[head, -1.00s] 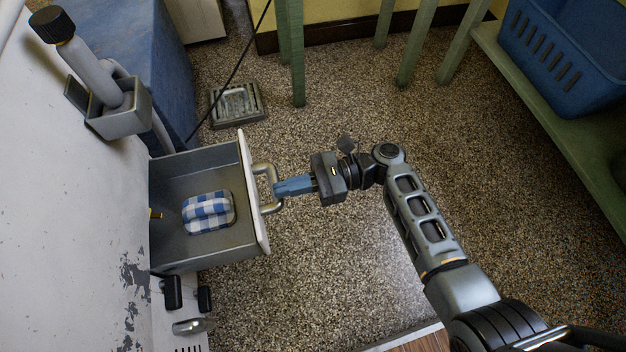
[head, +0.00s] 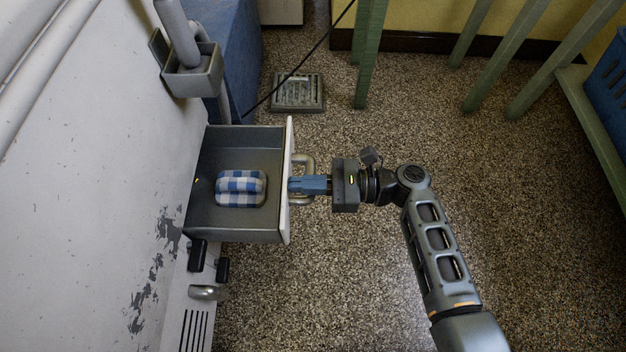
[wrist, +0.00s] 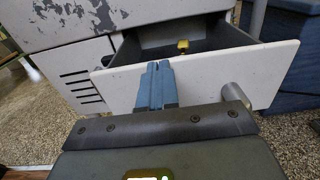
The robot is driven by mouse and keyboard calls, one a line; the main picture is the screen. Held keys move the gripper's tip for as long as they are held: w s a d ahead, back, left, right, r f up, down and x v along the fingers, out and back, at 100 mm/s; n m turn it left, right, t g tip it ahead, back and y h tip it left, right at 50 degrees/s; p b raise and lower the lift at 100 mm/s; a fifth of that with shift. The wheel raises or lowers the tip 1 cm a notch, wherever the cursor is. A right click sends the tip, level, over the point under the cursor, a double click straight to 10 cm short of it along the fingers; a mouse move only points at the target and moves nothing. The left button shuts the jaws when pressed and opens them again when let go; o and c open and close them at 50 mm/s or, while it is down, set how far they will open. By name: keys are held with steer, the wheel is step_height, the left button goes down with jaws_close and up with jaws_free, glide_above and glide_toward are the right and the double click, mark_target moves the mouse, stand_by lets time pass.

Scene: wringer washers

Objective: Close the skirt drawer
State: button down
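The skirt drawer (head: 244,226) is a grey open-topped box with a white front, standing out from the white washer body. A blue-and-white checked bundle (head: 240,188) lies inside it. The metal loop handle (head: 305,163) is on the outside of the front; it also shows in the wrist view (wrist: 236,93). My gripper (head: 291,185) has its blue fingers pressed together, with nothing seen between them. The fingertips are at the outer face of the front, beside the handle; in the wrist view the fingers (wrist: 157,68) overlap the white front (wrist: 205,75). Exact contact is hard to tell.
The washer body (head: 110,150) has peeling paint and stands at the left. Dark knobs (head: 198,255) and a metal fitting (head: 207,293) sit below the drawer. A floor drain (head: 298,92), a black cable and green legs (head: 370,60) are farther back. Speckled floor is clear around my arm.

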steer(key=a, duration=1.4)
steer(key=shift+w+a, duration=0.25)
steer(key=shift+a, duration=0.15)
steer(key=shift+d, duration=0.1)
